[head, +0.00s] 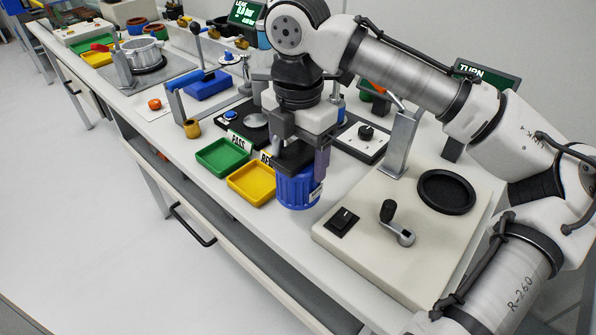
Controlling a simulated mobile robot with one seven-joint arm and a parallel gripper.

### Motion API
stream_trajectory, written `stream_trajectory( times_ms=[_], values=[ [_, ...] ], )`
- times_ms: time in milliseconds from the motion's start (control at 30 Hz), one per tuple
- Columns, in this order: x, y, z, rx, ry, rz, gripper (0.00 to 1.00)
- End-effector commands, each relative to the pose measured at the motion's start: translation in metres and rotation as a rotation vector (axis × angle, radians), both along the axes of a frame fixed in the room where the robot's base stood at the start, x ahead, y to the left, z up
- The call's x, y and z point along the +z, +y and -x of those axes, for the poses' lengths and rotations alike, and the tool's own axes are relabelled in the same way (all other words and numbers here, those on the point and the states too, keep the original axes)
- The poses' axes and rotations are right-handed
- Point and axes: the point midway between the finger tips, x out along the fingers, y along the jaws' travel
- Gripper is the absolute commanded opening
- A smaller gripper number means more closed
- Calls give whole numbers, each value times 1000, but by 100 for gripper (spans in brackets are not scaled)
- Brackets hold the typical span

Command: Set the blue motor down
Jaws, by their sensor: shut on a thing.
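The blue motor (297,191) is a ribbed blue cylinder, upright, near the front of the white workbench in the head view. My gripper (299,168) is above it, pointing down, and is shut on its upper part. The fingers and gripper body hide the motor's top. The motor's lower end is beside the right edge of the yellow tray (251,184). I cannot tell whether its base touches the bench or is slightly above it.
A green tray (222,157) stands left of the yellow one. A cream machine (400,235) with a crank (397,224), a switch (342,220) and a round black seat (446,192) is at the right. Fixtures crowd the back. A narrow bare strip (245,218) runs along the front edge.

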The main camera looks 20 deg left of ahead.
Motion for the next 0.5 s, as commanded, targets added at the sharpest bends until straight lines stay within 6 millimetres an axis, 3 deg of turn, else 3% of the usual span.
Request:
stream_trajectory(
  times_ms=[333,500],
  values=[
    [-36,0,0,0,-1,-1,21],
    [-44,0,0,1,-1,-3,21]
  ],
)
